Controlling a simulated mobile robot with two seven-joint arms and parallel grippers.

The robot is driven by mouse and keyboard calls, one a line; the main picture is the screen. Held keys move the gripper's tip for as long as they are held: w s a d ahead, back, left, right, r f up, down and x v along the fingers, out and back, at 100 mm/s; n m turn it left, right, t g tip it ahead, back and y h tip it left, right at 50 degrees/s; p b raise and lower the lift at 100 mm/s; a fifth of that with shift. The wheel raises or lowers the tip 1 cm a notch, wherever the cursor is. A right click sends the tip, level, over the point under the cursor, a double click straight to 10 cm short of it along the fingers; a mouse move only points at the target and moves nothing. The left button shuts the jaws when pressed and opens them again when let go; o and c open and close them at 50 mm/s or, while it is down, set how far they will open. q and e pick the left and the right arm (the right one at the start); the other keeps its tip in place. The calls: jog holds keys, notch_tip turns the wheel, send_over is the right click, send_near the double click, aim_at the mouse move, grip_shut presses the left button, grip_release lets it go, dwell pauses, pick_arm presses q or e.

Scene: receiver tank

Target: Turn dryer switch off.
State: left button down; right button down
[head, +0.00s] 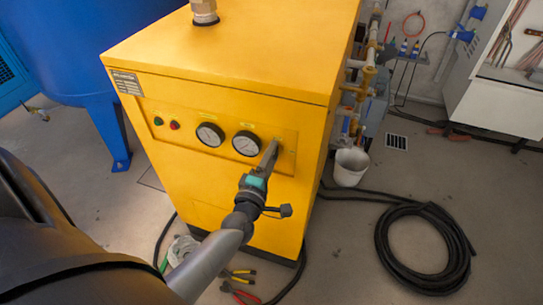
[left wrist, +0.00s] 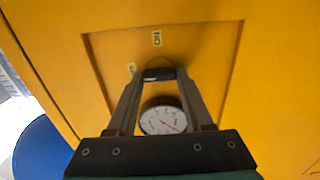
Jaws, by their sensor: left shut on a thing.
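The dryer is a yellow cabinet (head: 220,65) with a front panel that carries a green and a red light and two round gauges. The dryer switch is a dark knob (left wrist: 158,74) at the right end of the panel. In the left wrist view it sits between my fingertips, with small pale labels (left wrist: 157,38) around it. My left gripper (head: 271,150) reaches up to the panel and is shut on the switch. In the head view the fingers hide the switch, so its exact angle is hard to tell. My right gripper is in neither view.
A gauge (head: 247,143) is just left of my fingers. Brass valves and pipes (head: 365,80) run along the cabinet's right side. A white bucket (head: 350,166), a coiled black hose (head: 425,245) and pliers (head: 240,285) are on the floor. A blue tank (head: 80,50) stands left.

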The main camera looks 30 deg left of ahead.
pick_arm(q)
jog(key=c, duration=0.6)
grip_release()
jog(key=shift+s, duration=0.1)
jog(key=p+v, duration=0.1)
jog(key=v, duration=1.4)
jog(key=shift+s, duration=0.1)
jog(key=shift+f, duration=0.15)
